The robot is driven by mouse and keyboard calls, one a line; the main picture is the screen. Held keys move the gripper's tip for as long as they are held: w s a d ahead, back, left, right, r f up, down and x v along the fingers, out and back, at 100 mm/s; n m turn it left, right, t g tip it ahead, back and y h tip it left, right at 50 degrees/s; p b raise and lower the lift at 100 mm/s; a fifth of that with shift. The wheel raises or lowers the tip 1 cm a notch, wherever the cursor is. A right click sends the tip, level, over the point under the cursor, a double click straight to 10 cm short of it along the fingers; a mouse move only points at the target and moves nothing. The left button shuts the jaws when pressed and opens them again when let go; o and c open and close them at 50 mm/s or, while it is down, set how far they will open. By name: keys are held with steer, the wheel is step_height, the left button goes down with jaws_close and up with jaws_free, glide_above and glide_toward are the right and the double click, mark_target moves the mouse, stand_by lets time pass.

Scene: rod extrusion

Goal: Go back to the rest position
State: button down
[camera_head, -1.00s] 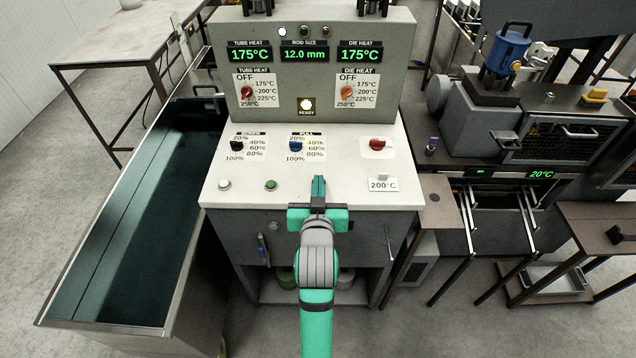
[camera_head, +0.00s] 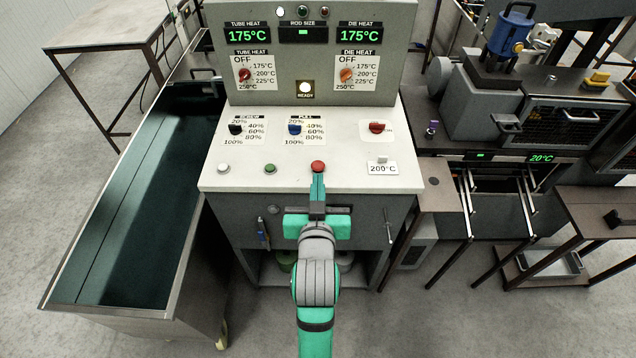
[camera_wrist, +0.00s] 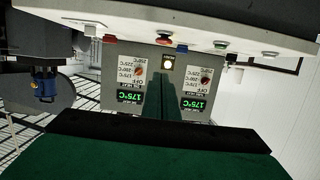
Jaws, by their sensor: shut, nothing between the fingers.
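My gripper (camera_head: 317,190) is shut and empty at the front edge of the machine's white control console (camera_head: 340,180). Its teal fingertips are just in front of and below a red button (camera_head: 318,166) on that edge; I cannot tell whether they touch it. In the wrist view, the shut gripper fingers (camera_wrist: 160,95) point at the upside-down control panel (camera_wrist: 120,80). The tube heat display (camera_head: 248,36) and die heat display (camera_head: 359,36) both read 175°C. The rod size display (camera_head: 303,32) shows only a small green mark. The ready lamp (camera_head: 305,89) is lit.
A long dark trough (camera_head: 130,215) stands to the left of the console. A machine with a cage (camera_head: 560,130) and a low table (camera_head: 600,215) stand to the right. Beside the green button (camera_head: 270,169), the console top is mostly clear. Open floor lies at the front.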

steer(key=shift+f, duration=0.1)
stand_by(0.3)
steer(key=s+d+f, duration=0.3)
steer(key=s+f, duration=1.1)
steer(key=s, duration=0.2)
steer(key=s+d+h, duration=0.1)
steer(key=s, duration=1.8)
steer(key=shift+s+d+f+m, duration=0.25)
steer(key=shift+f+m, duration=0.15)
stand_by(1.4)
